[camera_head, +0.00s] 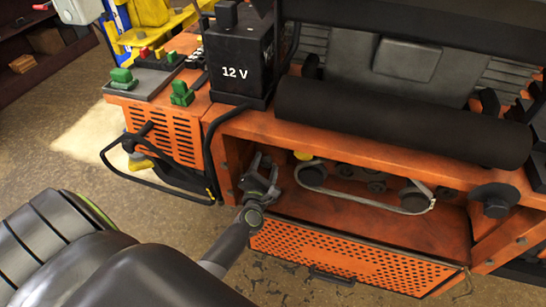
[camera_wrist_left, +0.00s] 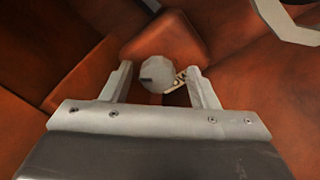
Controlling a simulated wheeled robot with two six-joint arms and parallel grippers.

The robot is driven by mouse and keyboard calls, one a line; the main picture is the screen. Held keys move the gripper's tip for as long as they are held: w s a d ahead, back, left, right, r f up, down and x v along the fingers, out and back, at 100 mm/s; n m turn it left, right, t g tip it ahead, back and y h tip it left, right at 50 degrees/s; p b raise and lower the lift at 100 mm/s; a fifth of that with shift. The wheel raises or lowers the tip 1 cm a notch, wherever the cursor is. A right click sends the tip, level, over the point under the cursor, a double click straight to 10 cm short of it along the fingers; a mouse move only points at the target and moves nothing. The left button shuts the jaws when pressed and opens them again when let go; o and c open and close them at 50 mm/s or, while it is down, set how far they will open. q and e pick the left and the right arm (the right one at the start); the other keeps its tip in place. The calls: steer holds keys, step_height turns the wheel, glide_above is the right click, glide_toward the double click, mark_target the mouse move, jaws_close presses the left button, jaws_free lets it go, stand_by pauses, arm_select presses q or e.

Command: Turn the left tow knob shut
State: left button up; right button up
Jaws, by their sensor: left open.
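The left tow knob (camera_wrist_left: 156,72) shows in the left wrist view as a small grey, faceted round knob with a dark notch at its left side. It sits deep in an orange recess. My left gripper (camera_head: 263,170) is open inside the left end of the orange machine's front opening. In the wrist view its two fingers stand on either side of the knob, with gaps visible. I cannot tell how far the fingertips are from it in depth. In the head view the knob is not clearly seen behind the gripper. My right gripper is not in view.
A belt (camera_head: 365,197) on pulleys runs just right of my gripper, near a yellow cap (camera_head: 303,155). A perforated orange panel (camera_head: 350,262) hangs open below. A black roller (camera_head: 400,120) spans above. A 12 V battery (camera_head: 238,60) stands above left. A dark knob (camera_head: 495,203) is at right.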

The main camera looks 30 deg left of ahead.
arm_select(q)
steer(key=shift+w+a, duration=0.1)
steer(key=shift+w, duration=0.05)
steer(key=shift+r, duration=0.1)
steer(key=shift+c, duration=0.5)
steer(key=c, duration=0.9)
steer(key=shift+m, duration=0.4)
steer(key=m, duration=0.4)
steer(key=shift+m+t, duration=0.3)
steer(key=shift+m, duration=0.1)
steer(key=m, duration=0.5)
steer(key=shift+t+h+p, duration=0.3)
steer(key=shift+m, duration=0.5)
